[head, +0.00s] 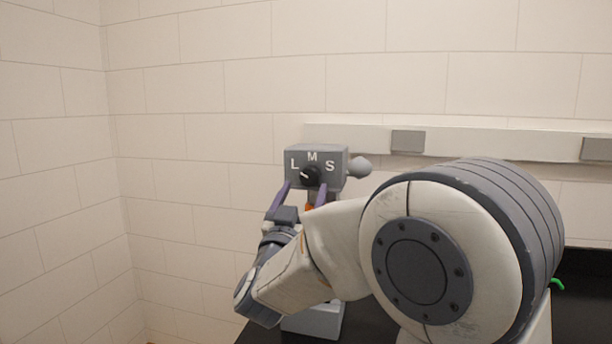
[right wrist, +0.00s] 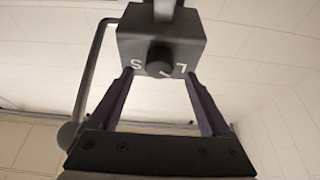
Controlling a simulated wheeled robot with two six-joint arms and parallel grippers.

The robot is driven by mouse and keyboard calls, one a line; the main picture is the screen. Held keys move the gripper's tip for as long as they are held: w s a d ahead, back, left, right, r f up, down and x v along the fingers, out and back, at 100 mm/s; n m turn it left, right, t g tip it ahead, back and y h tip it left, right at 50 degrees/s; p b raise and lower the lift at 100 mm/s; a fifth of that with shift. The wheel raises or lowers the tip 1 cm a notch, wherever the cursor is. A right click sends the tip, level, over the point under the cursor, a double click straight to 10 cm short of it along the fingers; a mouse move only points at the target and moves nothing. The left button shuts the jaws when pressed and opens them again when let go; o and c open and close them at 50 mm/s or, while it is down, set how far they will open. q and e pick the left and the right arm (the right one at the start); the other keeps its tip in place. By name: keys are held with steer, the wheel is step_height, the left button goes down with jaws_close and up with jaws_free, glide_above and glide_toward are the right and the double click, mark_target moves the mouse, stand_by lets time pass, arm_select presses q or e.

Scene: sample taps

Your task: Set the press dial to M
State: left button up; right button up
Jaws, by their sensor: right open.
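The press (head: 335,158) is a grey box-headed unit with the letters L, M and S on its front. Its round black dial (head: 309,176) sits below the M, and its small white mark appears to point left, towards L. In the right wrist view the dial (right wrist: 159,61) shows upside down between S and L. My right gripper (head: 302,186) is open, its purple fingers spread to either side of the dial and a little below it. In the wrist view the gripper (right wrist: 158,75) holds nothing, and the fingers look apart from the dial. My left gripper is out of view.
A grey ball knob (head: 360,167) sticks out at the press's right side. A pale rail (head: 470,143) with grey blocks runs along the tiled wall behind. The black counter (head: 258,332) is mostly hidden by my right arm. A small green object (head: 557,284) shows at right.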

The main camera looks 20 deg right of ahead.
mark_target(307, 179)
steer(key=p+x, duration=0.1)
steer(key=x, duration=0.3)
steer(key=shift+d, duration=0.1)
jaws_close()
steer(key=shift+f+m+g+h+b, duration=0.2)
steer(key=shift+m+g+h+b, duration=0.25)
steer(key=shift+m+b, duration=0.75)
steer(key=m+g+h+b, duration=0.1)
steer(key=m, duration=0.1)
steer(key=m+b, duration=0.2)
steer(key=shift+m+g+h+b, duration=0.3)
steer(key=shift+g+h, duration=0.05)
steer(key=m+g+b, duration=0.1)
steer(key=m, duration=0.1)
steer(key=m+g+h+b, duration=0.1)
steer(key=m, duration=0.1)
steer(key=shift+w+a+r+m, duration=0.1)
steer(key=shift+a+r+m, duration=0.1)
steer(key=shift+m, duration=0.2)
steer(key=shift+r+m+g+b, duration=0.1)
steer(key=shift+m+g+b, duration=0.7)
steer(key=shift+m, duration=1.2)
steer(key=shift+m+g, duration=0.3)
steer(key=shift+g, duration=0.1)
